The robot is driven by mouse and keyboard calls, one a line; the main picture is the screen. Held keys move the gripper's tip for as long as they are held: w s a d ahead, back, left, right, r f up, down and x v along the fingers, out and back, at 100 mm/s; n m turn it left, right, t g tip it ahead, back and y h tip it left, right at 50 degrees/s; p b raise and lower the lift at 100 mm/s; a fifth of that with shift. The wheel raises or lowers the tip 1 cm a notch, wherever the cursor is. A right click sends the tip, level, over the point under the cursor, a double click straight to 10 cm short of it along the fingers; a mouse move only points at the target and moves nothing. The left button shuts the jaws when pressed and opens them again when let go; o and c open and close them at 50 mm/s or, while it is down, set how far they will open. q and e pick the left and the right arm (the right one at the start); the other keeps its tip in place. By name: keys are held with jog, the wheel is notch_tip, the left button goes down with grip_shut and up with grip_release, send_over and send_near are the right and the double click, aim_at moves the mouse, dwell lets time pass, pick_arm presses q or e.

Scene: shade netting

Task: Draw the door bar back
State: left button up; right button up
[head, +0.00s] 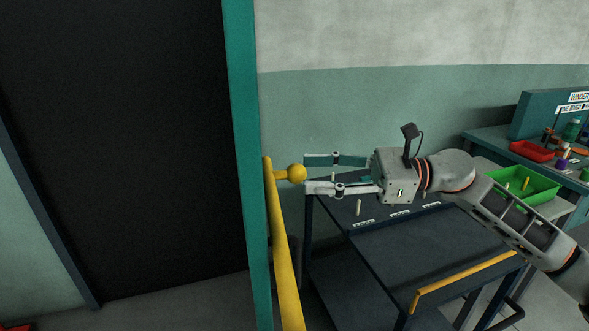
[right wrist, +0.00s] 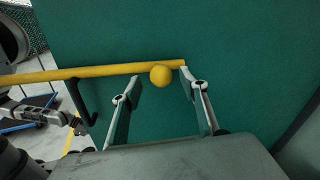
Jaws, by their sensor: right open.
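The yellow door bar (head: 284,255) runs along the face of a teal door panel (head: 247,170), which I see nearly edge-on in the head view. A round yellow knob (head: 296,173) sticks out near the bar's far end. My right gripper (head: 306,174) is open, with its fingertips at the knob. In the right wrist view the knob (right wrist: 160,75) sits between the two fingertips (right wrist: 160,76), near the left one; I cannot tell whether they touch. The bar (right wrist: 90,71) crosses behind it. Part of what looks like my left gripper (right wrist: 62,118) shows at the left; its jaws are unclear.
A dark trolley (head: 430,245) with a yellow handle stands below my right arm. A green bin (head: 520,184) and a red bin (head: 532,151) sit on benches at the right. A dark opening (head: 120,150) lies left of the door panel.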

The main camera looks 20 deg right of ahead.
aim_at(296, 170)
jog(key=x, duration=0.3)
jog(key=shift+w+a+r+p, duration=0.1)
jog(key=shift+w+a+p, duration=0.05)
jog(key=shift+a+p, duration=0.15)
pick_arm(q)
jog(key=shift+s+d+f, duration=0.15)
jog(key=shift+s+d, duration=0.05)
jog(key=shift+s, duration=0.15)
pick_arm(e)
jog(key=shift+w+a, duration=0.15)
jog(key=shift+a, duration=0.15)
